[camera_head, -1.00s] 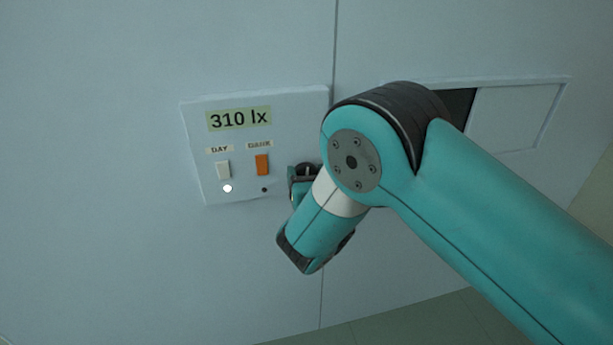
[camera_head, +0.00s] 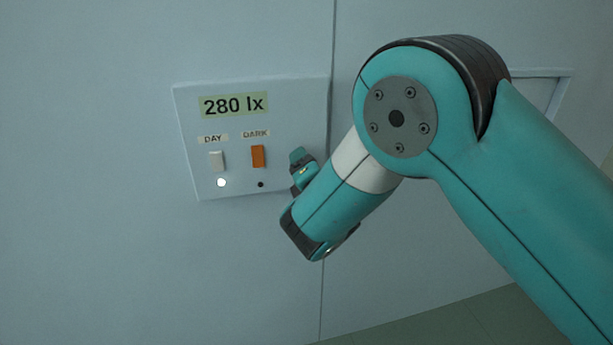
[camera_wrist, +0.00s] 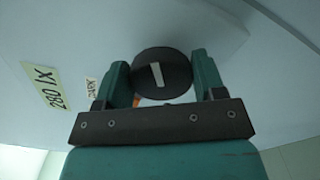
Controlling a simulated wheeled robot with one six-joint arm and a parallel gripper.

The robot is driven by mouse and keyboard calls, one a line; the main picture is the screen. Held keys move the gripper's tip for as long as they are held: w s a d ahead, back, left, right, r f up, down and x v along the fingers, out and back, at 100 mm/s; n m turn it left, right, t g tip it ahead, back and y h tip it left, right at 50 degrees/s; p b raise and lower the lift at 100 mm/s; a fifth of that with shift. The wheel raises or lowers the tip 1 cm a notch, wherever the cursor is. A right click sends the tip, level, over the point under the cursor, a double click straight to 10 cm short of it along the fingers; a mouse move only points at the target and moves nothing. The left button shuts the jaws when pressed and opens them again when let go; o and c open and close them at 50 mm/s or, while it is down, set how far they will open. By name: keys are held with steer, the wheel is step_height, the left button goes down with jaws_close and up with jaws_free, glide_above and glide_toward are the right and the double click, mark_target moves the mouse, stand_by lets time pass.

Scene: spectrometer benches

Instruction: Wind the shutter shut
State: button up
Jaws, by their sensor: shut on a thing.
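My gripper (camera_wrist: 162,88) is shut on a round black knob (camera_wrist: 178,72), one finger on each side, in the wrist view. The knob has a pale line across its face, nearly upright with a slight tilt. In the head view my gripper (camera_head: 302,171) is at the right edge of the wall panel (camera_head: 295,115), and the knob is hidden there. The shutter opening (camera_head: 545,92) in the wall is mostly hidden behind my arm; only its right end shows, pale inside. How far the shutter is across cannot be seen.
The panel's display (camera_head: 234,105) reads 280 lx. Below it are a white DAY switch (camera_head: 216,161) with a lit lamp (camera_head: 221,183) and an orange DARK switch (camera_head: 258,156) with an unlit lamp (camera_head: 261,185). The wall left of the panel is clear.

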steer(key=m+b, duration=0.3)
steer(key=shift+f+m, duration=0.25)
steer(key=shift+m, duration=0.15)
steer(key=m+b, duration=0.3)
steer(key=shift+d+f+m+b, duration=0.1)
steer(key=shift+f+m+b, duration=0.05)
steer(key=shift+m+b, duration=0.2)
steer(key=m+b, duration=0.3)
steer(key=b, duration=0.1)
steer(key=shift+f+m, duration=0.1)
steer(key=shift+m, duration=0.15)
steer(key=m+b, duration=0.3)
steer(key=b, duration=0.1)
steer(key=shift+f+m, duration=0.1)
steer(key=shift+m, duration=0.2)
steer(key=m+b, duration=0.6)
steer(key=b, duration=0.1)
steer(key=shift+a+f, duration=0.15)
steer(key=shift+a, duration=0.05)
steer(key=m+b, duration=0.3)
steer(key=shift+a+m+b, duration=0.1)
steer(key=shift+m+b, duration=0.2)
steer(key=shift+r, duration=0.25)
steer(key=o, duration=0.9)
steer(key=shift+c, duration=0.2)
